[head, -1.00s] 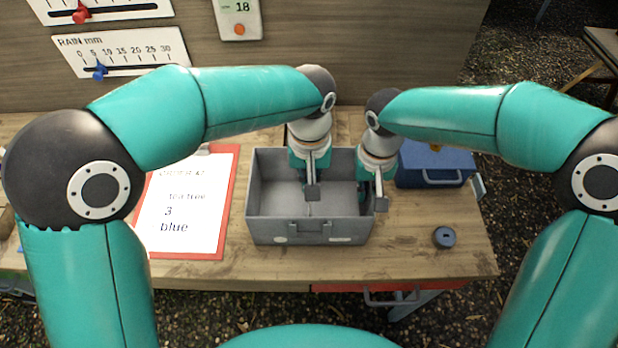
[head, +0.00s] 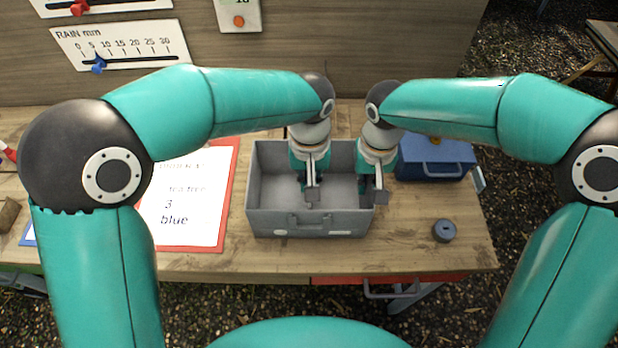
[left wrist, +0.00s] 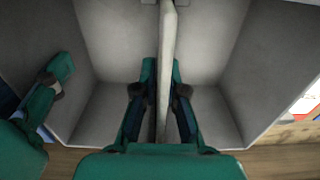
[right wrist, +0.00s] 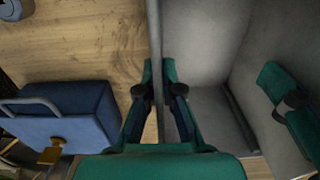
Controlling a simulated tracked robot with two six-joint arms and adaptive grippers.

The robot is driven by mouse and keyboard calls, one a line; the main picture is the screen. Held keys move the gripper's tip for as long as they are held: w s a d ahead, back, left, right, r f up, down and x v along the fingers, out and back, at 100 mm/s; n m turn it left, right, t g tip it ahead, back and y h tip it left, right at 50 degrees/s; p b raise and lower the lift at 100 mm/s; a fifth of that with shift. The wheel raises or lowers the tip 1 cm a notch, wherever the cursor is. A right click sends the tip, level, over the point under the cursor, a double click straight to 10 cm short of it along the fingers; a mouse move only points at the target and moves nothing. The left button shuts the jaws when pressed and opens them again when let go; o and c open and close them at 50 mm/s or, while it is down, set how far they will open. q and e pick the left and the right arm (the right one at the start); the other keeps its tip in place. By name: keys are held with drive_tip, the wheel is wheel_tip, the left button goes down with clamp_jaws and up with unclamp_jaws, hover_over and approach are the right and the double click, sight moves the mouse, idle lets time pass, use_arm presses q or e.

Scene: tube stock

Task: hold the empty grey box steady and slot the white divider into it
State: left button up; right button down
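The grey box (head: 262,215) stands open and upright on the bench, with its handle towards me. My left gripper (head: 312,192) is down inside it. The left wrist view shows that gripper's fingers (left wrist: 162,85) shut on both sides of the white divider (left wrist: 167,40). The divider stands upright between two compartments, with small guides at the box wall beside its far end. Its lower edge is hidden, so I cannot tell how deep it sits. My right gripper (head: 378,192) is shut on the box's right wall (right wrist: 155,35), one finger on each side.
A blue case (head: 436,160) stands just right of the box, near my right gripper. A dark round piece (head: 444,231) lies near the front right. A red clipboard (head: 229,178) with paper lies to the left. Bench room is clear before the round piece.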

use_arm(q)
drive_tip(key=o, duration=0.3)
drive_tip(key=shift+o, duration=0.2)
wheel_tip(320, 180, up, 12)
idle(0.4)
